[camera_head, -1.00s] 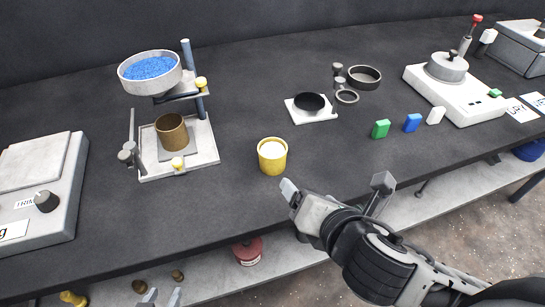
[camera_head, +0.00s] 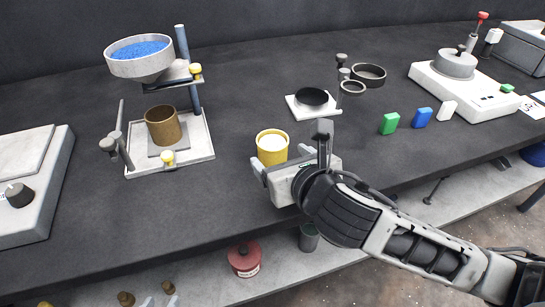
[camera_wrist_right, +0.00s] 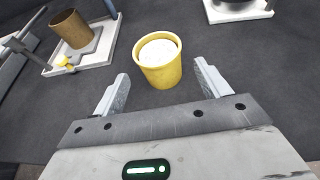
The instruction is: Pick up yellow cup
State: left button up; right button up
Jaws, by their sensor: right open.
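The yellow cup (camera_head: 272,147) stands upright on the dark bench, with white contents up near its rim. It also shows in the right wrist view (camera_wrist_right: 159,66), just beyond and between the two fingers. My right gripper (camera_head: 281,166) is open and empty, at the near side of the cup. In the right wrist view, my right gripper (camera_wrist_right: 163,90) has its fingers spread wider than the cup. In the head view the gripper covers the cup's lower part. My left gripper is not clearly in view.
A brown cup (camera_head: 163,126) stands on a white stand under a bowl of blue grains (camera_head: 141,52), left of the yellow cup. A black dish on a white plate (camera_head: 312,102) lies behind it. Green, blue and white blocks (camera_head: 421,118) stand to the right. A red pot (camera_head: 244,259) is below.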

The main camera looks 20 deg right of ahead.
aim_at(278, 157)
jog(key=x, duration=0.5)
jog(key=shift+w+f+b, duration=0.25)
jog(key=shift+f+b, duration=0.15)
jog(key=c, duration=1.1)
